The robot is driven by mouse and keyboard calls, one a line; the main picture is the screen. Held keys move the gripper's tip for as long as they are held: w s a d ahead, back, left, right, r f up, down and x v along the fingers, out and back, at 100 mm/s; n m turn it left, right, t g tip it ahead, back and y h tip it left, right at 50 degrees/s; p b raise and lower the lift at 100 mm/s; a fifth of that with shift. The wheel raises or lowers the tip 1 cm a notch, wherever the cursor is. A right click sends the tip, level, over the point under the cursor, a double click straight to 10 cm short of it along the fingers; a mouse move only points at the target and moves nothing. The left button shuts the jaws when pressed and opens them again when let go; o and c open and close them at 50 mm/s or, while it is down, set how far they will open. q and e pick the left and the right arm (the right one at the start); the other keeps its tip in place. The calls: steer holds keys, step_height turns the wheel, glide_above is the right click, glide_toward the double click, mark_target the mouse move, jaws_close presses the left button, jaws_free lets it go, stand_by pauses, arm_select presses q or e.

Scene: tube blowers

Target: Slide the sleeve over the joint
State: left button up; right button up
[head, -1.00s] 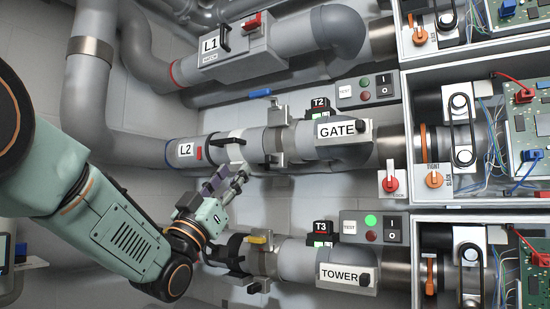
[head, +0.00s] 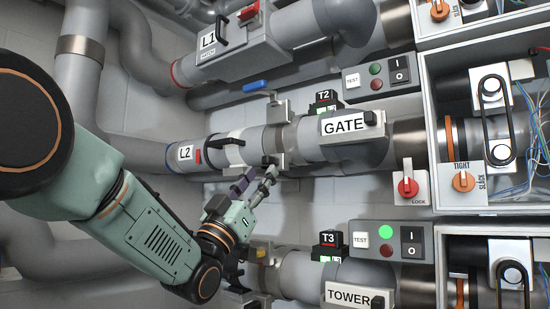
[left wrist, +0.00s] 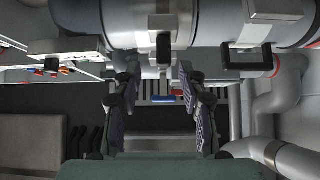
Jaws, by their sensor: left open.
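The L2 pipe (head: 186,152) runs across the middle of the head view towards the GATE housing (head: 345,125). It carries a pale sleeve-like section (head: 250,140) with a black handle (head: 228,142) at its left, and a metal bracket (head: 278,145) to the right. My left gripper (head: 259,174) is open and empty just below the pipe, near the bracket. In the left wrist view the open fingers (left wrist: 158,78) straddle the line of the bracket (left wrist: 163,22), and the black handle (left wrist: 247,58) is to their right. Contact cannot be told. The joint itself is hard to make out. My right gripper is not in view.
The L1 pipe housing (head: 235,45) is above. The TOWER pipe (head: 300,272) runs below, close to my left forearm. Control boxes (head: 383,75) and open cabinets (head: 470,190) stand at the right. Bare wall (head: 305,205) shows between the L2 and TOWER pipes.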

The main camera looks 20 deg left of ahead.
mark_target(262, 161)
arm_select(q)
steer(key=w+r+p, duration=0.1)
steer(key=r, duration=0.1)
steer(key=w+r+p, duration=0.1)
steer(key=w+r, duration=0.1)
steer(key=shift+w+r, duration=0.15)
steer(key=shift+w, duration=0.15)
steer(key=shift+w+d+r, duration=0.2)
steer(key=shift+w+d, duration=0.05)
steer(key=shift+w+d+r, duration=0.1)
steer(key=shift+d+r, duration=0.1)
steer(key=shift+d, duration=0.4)
steer(key=shift+a+f, duration=0.1)
steer(key=shift+a, duration=0.45)
steer(key=shift+c, duration=2.2)
steer(key=shift+d, duration=0.35)
steer(key=c, duration=0.3)
steer(key=shift+c, duration=0.7)
steer(key=shift+a, duration=0.15)
jaws_close()
